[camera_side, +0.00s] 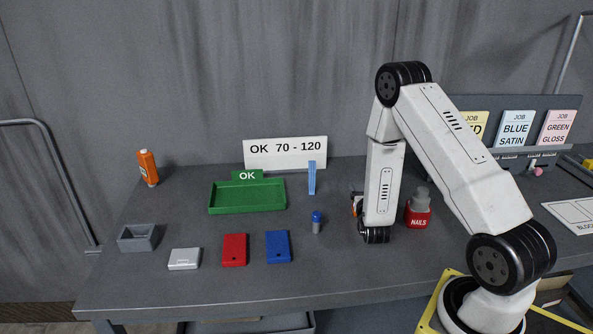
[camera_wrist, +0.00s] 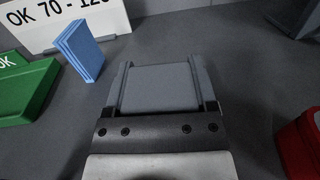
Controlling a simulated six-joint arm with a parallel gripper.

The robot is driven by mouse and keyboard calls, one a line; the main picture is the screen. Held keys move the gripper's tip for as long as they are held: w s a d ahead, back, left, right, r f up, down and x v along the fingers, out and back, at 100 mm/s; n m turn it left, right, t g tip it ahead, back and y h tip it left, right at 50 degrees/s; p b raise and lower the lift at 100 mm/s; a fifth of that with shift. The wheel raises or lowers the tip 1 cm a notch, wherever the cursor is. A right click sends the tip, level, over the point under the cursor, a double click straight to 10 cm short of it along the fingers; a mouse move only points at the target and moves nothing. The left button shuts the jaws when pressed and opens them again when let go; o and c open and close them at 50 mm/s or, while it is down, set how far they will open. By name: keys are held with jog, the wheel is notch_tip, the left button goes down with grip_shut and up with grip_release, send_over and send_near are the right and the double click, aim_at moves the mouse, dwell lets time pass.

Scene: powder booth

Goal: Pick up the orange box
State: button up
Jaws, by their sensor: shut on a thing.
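An orange piece (camera_side: 354,207) shows at the jaws of my gripper (camera_side: 356,200) in the side view; I take it as the orange box. It is mostly hidden behind my wrist, and its shape is not clear. In the wrist view, my gripper (camera_wrist: 162,82) has a grey face between its two fingers and no orange shows there; I cannot tell whether that face is part of the held thing. The jaws are shut, at or just above the table. Whether the held thing touches the table is hidden.
A red NAILS container (camera_side: 418,214) stands close right of my gripper. A blue upright block (camera_side: 312,178), a small blue-topped bottle (camera_side: 316,222) and a green OK tray (camera_side: 247,209) are to the left. Red (camera_side: 234,250), blue (camera_side: 278,246) and silver (camera_side: 185,259) boxes lie in front. An orange bottle (camera_side: 148,167) stands far left.

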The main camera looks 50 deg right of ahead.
jog(key=shift+r, duration=4.8)
jog(key=shift+r, duration=0.1)
